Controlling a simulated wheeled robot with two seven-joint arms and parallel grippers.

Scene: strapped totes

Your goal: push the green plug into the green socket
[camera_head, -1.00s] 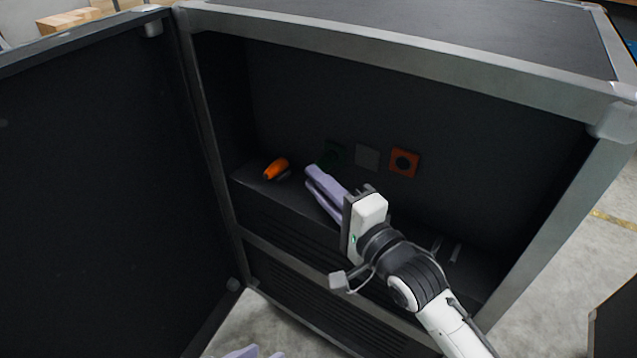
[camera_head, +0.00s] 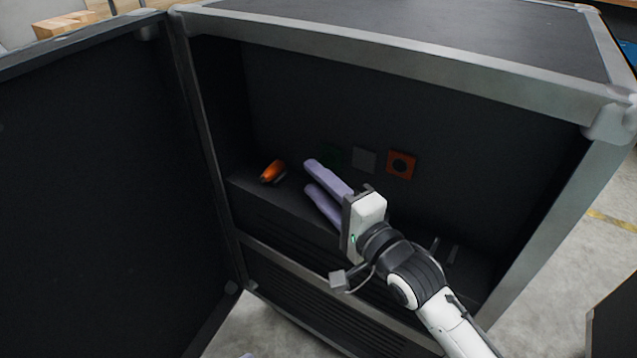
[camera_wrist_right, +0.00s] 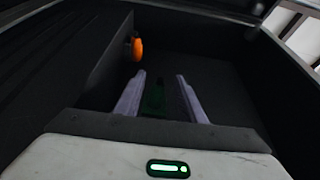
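My right gripper (camera_head: 316,186) reaches into the dark cabinet, its lavender fingers spread apart. In the right wrist view the fingers (camera_wrist_right: 163,95) stand open on both sides of a dim, elongated green shape (camera_wrist_right: 155,98), which looks like the green plug. A gap shows on each side of it. In the head view the fingers hide the plug. The green socket (camera_head: 334,156) is a very dark green square on the back wall, just behind the upper fingertip and partly hidden. Of my left gripper, only a lavender sliver (camera_head: 246,355) shows at the bottom edge.
An orange plug (camera_head: 272,171) is on the ledge (camera_head: 250,186) left of my right gripper. A grey square (camera_head: 364,160) and an orange socket (camera_head: 401,164) are on the back wall. The open door (camera_head: 90,190) fills the left side. The cabinet frame (camera_head: 560,200) bounds the right.

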